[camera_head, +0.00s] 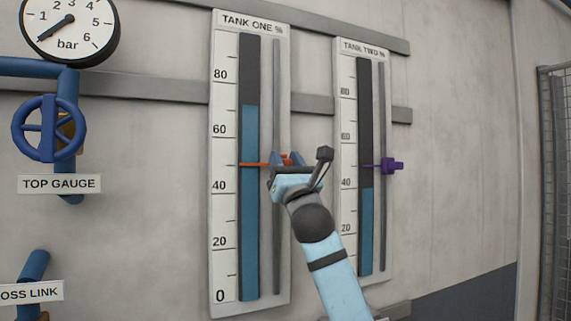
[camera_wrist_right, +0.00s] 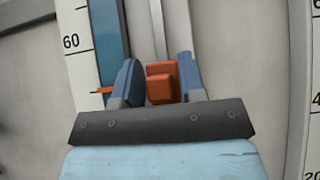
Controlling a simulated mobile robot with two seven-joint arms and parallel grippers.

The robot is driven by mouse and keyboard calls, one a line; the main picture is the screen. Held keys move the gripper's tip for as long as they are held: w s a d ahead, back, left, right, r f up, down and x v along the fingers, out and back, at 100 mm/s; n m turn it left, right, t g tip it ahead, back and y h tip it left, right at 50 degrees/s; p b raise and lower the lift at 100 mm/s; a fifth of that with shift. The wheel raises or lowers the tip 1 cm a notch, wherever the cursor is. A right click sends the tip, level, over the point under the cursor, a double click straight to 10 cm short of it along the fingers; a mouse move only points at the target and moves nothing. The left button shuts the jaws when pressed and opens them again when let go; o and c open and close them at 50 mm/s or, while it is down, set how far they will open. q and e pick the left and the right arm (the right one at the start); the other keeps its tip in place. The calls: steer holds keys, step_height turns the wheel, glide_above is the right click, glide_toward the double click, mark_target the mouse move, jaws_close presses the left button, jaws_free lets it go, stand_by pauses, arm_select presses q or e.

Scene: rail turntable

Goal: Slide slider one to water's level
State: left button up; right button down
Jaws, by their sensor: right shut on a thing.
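The tank one gauge (camera_head: 224,60) is a white upright board with a 0–80 scale. Its blue water column (camera_head: 250,200) tops out around 70. Slider one (camera_wrist_right: 160,82) is an orange block on the grey rail to the right of the column. Its thin orange pointer (camera_head: 255,164) reaches left across the column at about 50, below the water's top. My right gripper (camera_head: 287,160) is shut on slider one, with a blue finger on each side of the block in the right wrist view. My left gripper is not in view.
The tank two gauge (camera_head: 347,250) stands to the right, with a purple slider (camera_head: 392,166) above its water level. A pressure dial (camera_head: 68,28) and a blue valve wheel (camera_head: 47,128) are on the left. The rail above slider one (camera_head: 277,90) is clear.

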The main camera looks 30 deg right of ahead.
glide_toward(286, 103)
step_height(286, 103, up, 6)
steer(key=w+a, duration=0.2)
steer(key=a, duration=0.1)
steer(key=shift+s+d, duration=0.15)
steer(key=shift+s, duration=0.05)
steer(key=c, duration=1)
jaws_free()
steer(key=shift+o, duration=0.2)
steer(key=b+v, duration=0.5)
steer(key=v, duration=0.9)
